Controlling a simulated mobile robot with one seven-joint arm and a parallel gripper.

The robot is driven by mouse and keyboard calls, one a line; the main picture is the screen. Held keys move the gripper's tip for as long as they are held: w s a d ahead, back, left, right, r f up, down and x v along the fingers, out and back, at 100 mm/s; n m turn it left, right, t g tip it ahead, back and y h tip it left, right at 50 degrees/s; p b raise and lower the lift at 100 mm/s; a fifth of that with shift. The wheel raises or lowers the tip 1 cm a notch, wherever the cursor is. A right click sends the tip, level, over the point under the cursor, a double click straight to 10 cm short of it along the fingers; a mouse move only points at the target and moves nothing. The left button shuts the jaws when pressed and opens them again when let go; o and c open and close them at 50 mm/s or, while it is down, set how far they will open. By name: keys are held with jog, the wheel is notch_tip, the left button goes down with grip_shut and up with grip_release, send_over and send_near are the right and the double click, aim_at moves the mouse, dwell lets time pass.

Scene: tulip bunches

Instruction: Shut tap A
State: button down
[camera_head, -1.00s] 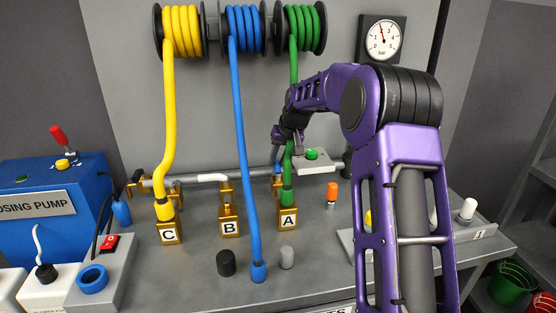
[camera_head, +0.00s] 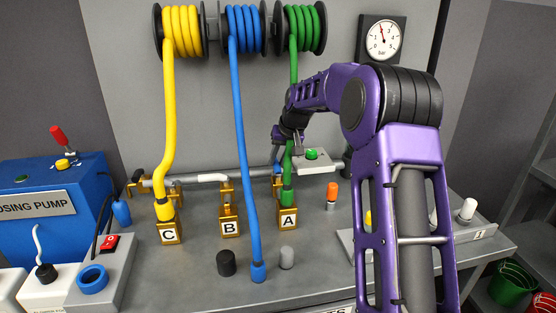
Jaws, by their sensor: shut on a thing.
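Tap A (camera_head: 278,186) is a brass tap on the metal pipe, behind a brass block with the letter A (camera_head: 288,219). A green hose (camera_head: 288,175) runs down into this block and covers part of the tap. My gripper (camera_head: 279,150) is at the upper end of tap A, behind the green hose. A blue piece (camera_head: 277,156), which looks like the tap's handle, shows at the fingertips. The jaws are shut on it, though the hose and my wrist hide most of the contact and the handle's exact angle.
Taps B (camera_head: 227,190) and C (camera_head: 160,186) stand to the left, with a blue hose (camera_head: 246,180) and a yellow hose (camera_head: 168,110). A grey box with a green button (camera_head: 313,165) is right of my gripper. A pressure gauge (camera_head: 381,41) hangs above.

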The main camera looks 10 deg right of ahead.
jog(key=shift+n+p, duration=0.3)
jog(key=shift+p, duration=0.05)
jog(key=shift+a+r+n+g+y+p, duration=0.15)
jog(key=shift+n+g+y+p, duration=0.1)
jog(key=shift+n+p, duration=0.2)
jog(key=shift+a+n+g+y+p, duration=0.15)
jog(key=shift+n+y+p, duration=0.15)
jog(key=shift+n, duration=0.25)
jog(key=n+p, duration=0.2)
jog(key=shift+a+n+g+y, duration=0.3)
jog(key=shift+g+y, duration=0.05)
jog(key=shift+g, duration=0.05)
jog(key=n+p, duration=0.1)
jog(key=n+g+p, duration=0.1)
jog(key=n, duration=0.1)
jog(key=a+n+p, duration=0.1)
jog(key=shift+s+n+g+y, duration=0.3)
jog(key=shift+g+y, duration=0.1)
jog(key=shift+s+a+n+g+p, duration=0.25)
jog(key=shift+n+g, duration=0.3)
jog(key=shift+n, duration=0.8)
jog(key=shift+s+a+n+g+p, duration=0.1)
jog(key=shift+s+n+g+p, duration=0.15)
jog(key=shift+n+g, duration=0.7)
jog(key=shift+s+a+n+g+p, duration=0.2)
jog(key=shift+s+n, duration=0.15)
jog(key=shift+n, duration=1.35)
jog(key=shift+f, duration=0.2)
